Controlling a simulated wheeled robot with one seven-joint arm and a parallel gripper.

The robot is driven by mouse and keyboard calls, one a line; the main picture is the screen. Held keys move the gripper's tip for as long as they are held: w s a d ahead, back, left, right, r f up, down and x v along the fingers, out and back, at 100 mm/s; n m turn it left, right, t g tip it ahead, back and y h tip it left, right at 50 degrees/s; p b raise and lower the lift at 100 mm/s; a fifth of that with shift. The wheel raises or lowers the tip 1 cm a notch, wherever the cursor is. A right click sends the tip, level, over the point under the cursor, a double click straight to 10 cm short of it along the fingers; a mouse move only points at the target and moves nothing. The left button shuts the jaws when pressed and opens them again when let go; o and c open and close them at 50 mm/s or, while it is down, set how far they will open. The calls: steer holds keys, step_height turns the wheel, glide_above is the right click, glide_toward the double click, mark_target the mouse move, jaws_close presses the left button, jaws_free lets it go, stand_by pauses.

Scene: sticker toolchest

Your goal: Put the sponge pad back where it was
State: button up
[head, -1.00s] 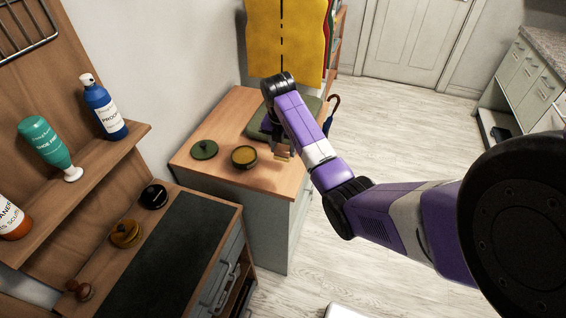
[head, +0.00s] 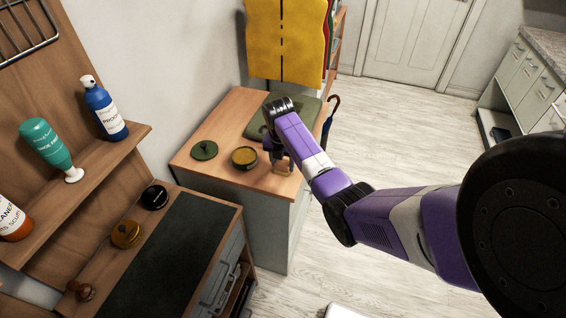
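A small tan block, which looks like the sponge pad (head: 283,169), is at the tip of my gripper (head: 281,161), over the front right part of the wooden cabinet top (head: 222,177). It moves along with my gripper, so the fingers appear shut on it. The fingers are small and partly hidden by my wrist. I cannot tell whether the pad touches the wood. An open round tin (head: 244,157) with yellowish-brown contents stands just left of my gripper. Its dark green lid (head: 204,150) lies further left.
A green folded cloth or mat (head: 303,118) lies behind my gripper, partly hidden by my arm. Yellow boards (head: 285,40) hang behind the cabinet. A shelf with bottles (head: 105,108) and a dark-topped chest (head: 160,262) are at the left. The cabinet's front left top is clear.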

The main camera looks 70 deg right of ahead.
steer(key=o, duration=0.4)
steer(key=shift+o, duration=0.2)
